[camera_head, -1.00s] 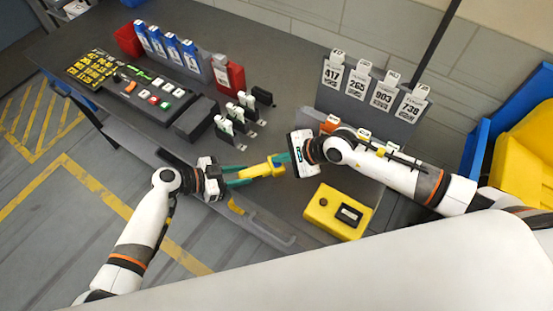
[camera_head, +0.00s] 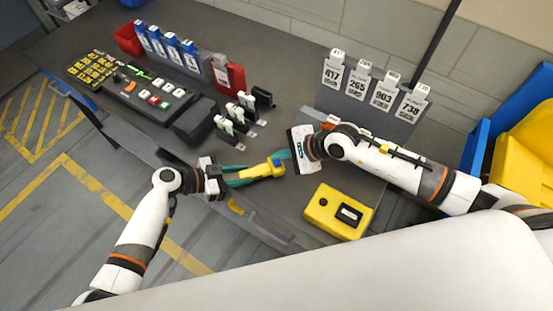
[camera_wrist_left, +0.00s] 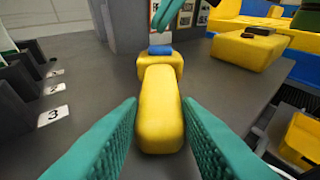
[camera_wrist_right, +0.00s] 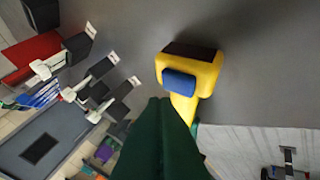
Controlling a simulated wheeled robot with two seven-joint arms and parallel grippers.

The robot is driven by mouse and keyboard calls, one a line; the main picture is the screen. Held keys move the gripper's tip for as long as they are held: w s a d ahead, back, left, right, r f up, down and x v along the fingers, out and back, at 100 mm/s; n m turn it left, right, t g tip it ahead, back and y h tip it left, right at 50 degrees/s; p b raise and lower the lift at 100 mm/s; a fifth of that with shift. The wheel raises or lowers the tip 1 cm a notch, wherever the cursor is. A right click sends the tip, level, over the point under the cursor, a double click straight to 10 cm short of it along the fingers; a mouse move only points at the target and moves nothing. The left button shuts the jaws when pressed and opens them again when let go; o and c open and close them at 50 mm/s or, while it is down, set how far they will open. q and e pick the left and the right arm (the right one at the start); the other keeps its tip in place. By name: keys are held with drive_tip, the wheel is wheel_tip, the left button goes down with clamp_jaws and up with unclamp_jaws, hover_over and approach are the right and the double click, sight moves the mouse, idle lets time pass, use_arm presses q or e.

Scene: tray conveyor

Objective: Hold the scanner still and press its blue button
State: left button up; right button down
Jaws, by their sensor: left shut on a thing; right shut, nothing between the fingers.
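The yellow scanner (camera_head: 276,166) is held above the table by my left gripper (camera_head: 245,174), whose teal fingers are shut on its handle. In the left wrist view the yellow handle (camera_wrist_left: 160,110) lies between the fingers, with the blue button (camera_wrist_left: 160,50) on the head beyond. My right gripper (camera_head: 279,155) is shut and empty, close to the scanner's head. In the right wrist view its closed fingertips (camera_wrist_right: 162,101) point at the scanner head and appear just short of the blue button (camera_wrist_right: 178,82). I cannot see contact with the button.
A yellow box with a dark panel (camera_head: 340,211) stands on the table at right. A grey rack with numbered tags (camera_head: 370,100) is behind the right arm. Small card holders (camera_head: 235,115) and a button panel (camera_head: 150,88) are at left. Bare table lies around the scanner.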

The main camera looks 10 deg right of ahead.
sight(281, 163)
drive_tip(key=shift+r, duration=2.45)
use_arm(q)
drive_tip(key=o, duration=1.2)
